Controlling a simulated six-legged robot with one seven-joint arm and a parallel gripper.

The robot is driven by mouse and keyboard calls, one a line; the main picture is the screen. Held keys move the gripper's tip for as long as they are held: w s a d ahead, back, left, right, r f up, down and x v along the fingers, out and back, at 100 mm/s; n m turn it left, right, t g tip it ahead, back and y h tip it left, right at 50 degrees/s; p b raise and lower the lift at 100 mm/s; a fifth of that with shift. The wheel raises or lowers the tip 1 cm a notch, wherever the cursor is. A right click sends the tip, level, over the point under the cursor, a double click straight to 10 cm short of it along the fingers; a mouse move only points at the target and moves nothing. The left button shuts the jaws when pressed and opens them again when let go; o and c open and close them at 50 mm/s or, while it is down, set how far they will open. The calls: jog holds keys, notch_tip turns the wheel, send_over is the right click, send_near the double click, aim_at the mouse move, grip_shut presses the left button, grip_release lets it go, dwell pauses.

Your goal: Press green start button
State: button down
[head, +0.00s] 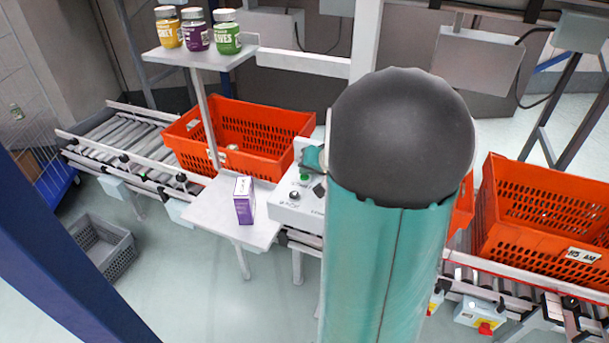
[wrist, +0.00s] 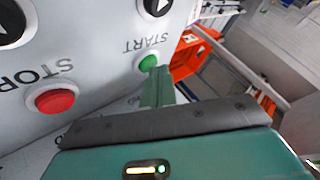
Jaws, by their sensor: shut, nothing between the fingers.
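The green start button (wrist: 148,63) sits on a light grey control box (wrist: 95,45), beside the word START. My gripper (wrist: 160,72) is shut and empty, its teal fingertips right at the edge of the green button in the wrist view. I cannot tell whether they touch it. In the head view the green button (head: 304,178) shows on the box (head: 292,212), with my gripper (head: 314,158) just above it. My arm hides the box's right side.
A red STOP button (wrist: 55,101) is on the same box. A purple carton (head: 244,203) stands on a small table to the left. Orange totes (head: 245,130) stand on the roller conveyor (head: 130,140). Three jars (head: 197,36) stand on a shelf.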

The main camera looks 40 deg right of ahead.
aim_at(307, 178)
jog(key=shift+f, duration=0.15)
dwell(0.3)
jog(key=shift+r, duration=0.9)
jog(key=shift+r, duration=2.5)
